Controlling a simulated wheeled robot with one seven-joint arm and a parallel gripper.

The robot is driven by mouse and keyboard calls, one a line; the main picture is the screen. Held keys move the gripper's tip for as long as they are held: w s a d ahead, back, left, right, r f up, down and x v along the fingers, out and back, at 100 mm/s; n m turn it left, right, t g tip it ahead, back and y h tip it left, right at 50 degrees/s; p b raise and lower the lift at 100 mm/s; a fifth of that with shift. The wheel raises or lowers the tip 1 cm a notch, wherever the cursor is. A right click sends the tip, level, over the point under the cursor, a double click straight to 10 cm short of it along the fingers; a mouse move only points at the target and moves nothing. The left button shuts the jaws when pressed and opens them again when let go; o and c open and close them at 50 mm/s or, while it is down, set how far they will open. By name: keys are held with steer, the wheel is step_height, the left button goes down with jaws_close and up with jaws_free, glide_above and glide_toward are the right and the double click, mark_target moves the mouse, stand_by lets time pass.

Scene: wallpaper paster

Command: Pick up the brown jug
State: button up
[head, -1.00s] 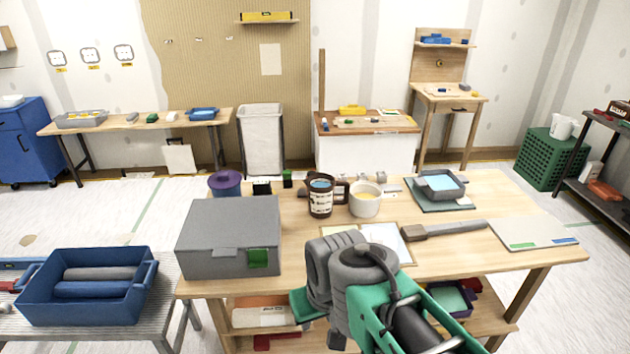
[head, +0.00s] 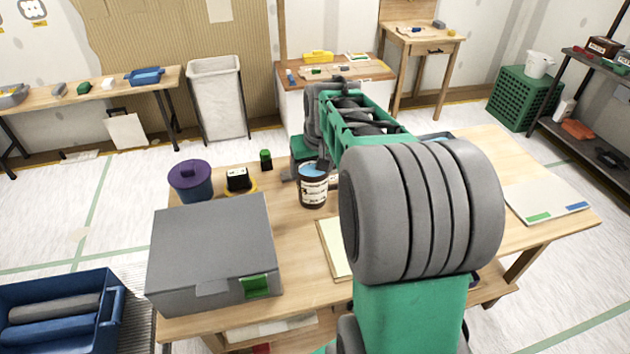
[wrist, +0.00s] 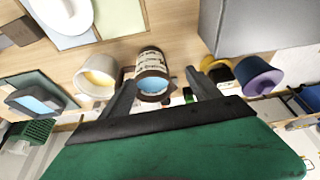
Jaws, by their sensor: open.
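The brown jug (head: 313,190), with a pale label and a blue top, stands upright on the wooden table. In the wrist view the jug (wrist: 152,68) shows between the two fingers, nearer the left one. My gripper (wrist: 162,76) is open, its fingers pointing toward the jug. In the head view my gripper (head: 306,169) is at the jug's rim, partly hidden behind my arm. I cannot tell whether a finger touches the jug. The jug's handle is hidden in the head view.
A white cup (wrist: 97,76) stands close beside the jug. A purple-lidded pot (head: 190,180), a small black-and-white item (head: 237,179) and a green item (head: 266,159) stand left of it. A large grey box (head: 210,250) fills the table's front left. A blue-filled tray (wrist: 35,100) lies beyond the cup.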

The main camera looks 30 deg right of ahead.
mark_target(321, 182)
steer(key=shift+o, duration=1.1)
steer(key=w+d+f, duration=0.2)
steer(key=d, duration=0.4)
steer(key=w+d+f+m, duration=0.1)
steer(key=w+d+f, duration=0.1)
steer(key=d, duration=0.4)
steer(key=shift+h, duration=0.3)
steer(key=x, duration=0.3)
steer(key=p+x, duration=0.1)
steer(key=x, duration=0.3)
steer(key=shift+w+f, duration=0.1)
steer(key=shift+w, duration=0.2)
steer(key=shift+a, duration=0.1)
steer(key=shift+c, duration=0.4)
jaws_close()
